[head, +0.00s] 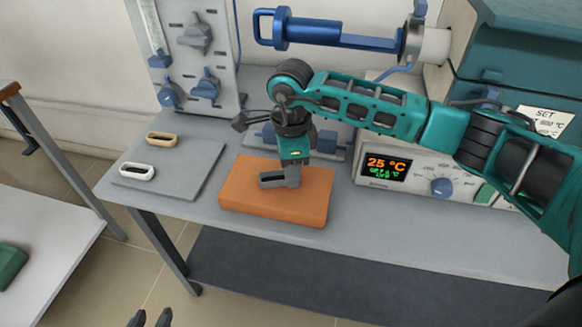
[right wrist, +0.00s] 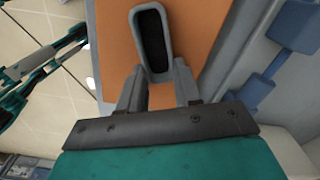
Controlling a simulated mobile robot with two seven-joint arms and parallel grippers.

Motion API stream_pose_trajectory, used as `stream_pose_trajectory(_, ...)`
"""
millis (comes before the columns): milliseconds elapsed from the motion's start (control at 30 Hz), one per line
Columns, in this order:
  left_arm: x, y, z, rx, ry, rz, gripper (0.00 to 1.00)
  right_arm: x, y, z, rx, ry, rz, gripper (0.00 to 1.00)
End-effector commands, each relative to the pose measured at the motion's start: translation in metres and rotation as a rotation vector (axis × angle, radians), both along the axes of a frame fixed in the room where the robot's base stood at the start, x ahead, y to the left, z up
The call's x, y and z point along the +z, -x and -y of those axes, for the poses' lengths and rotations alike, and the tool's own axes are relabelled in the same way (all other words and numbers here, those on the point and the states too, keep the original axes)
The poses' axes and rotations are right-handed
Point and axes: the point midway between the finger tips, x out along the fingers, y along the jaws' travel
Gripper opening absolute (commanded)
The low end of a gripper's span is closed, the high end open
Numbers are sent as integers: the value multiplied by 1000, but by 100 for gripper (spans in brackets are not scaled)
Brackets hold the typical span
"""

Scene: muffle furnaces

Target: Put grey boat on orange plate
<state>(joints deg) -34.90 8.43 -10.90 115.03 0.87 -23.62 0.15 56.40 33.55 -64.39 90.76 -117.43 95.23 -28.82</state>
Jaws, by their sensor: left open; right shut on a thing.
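The grey boat (head: 270,180), a small oblong dish with a dark inside, is at the orange plate (head: 240,203), over its middle. In the right wrist view the boat (right wrist: 139,22) shows against the orange plate (right wrist: 113,45). My right gripper (head: 291,180) points down over the plate and is shut on the near end of the boat; its fingers also show in the right wrist view (right wrist: 158,78). I cannot tell whether the boat touches the plate. My left gripper (head: 150,318) is open and empty at the bottom edge of the head view, away from the bench.
A grey plate (head: 185,178) to the left bears a cream boat (head: 161,139) and a white boat (head: 137,171). A furnace with a lit display (head: 387,170) stands to the right. A gas panel (head: 190,60) stands behind. The bench front is clear.

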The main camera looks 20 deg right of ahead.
Motion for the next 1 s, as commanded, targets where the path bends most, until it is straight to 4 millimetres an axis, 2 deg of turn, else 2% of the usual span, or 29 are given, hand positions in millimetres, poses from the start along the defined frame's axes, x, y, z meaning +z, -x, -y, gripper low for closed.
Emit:
stream_pose_trajectory(333,-4,0,1,-2,1,1,42,-4,0,0,0,-1,2,3)
stream_pose_trajectory(367,-2,-1,1,-2,2,0,42,-2,0,0,0,-1,2,36)
stream_pose_trajectory(600,0,-1,2,-3,3,2,42,-2,0,0,0,0,1,58)
stream_pose_trajectory(867,2,-1,2,-3,3,3,42,0,0,0,0,0,1,58)
stream_pose_trajectory(1000,5,-2,1,-3,1,8,42,11,-1,0,0,0,4,58)
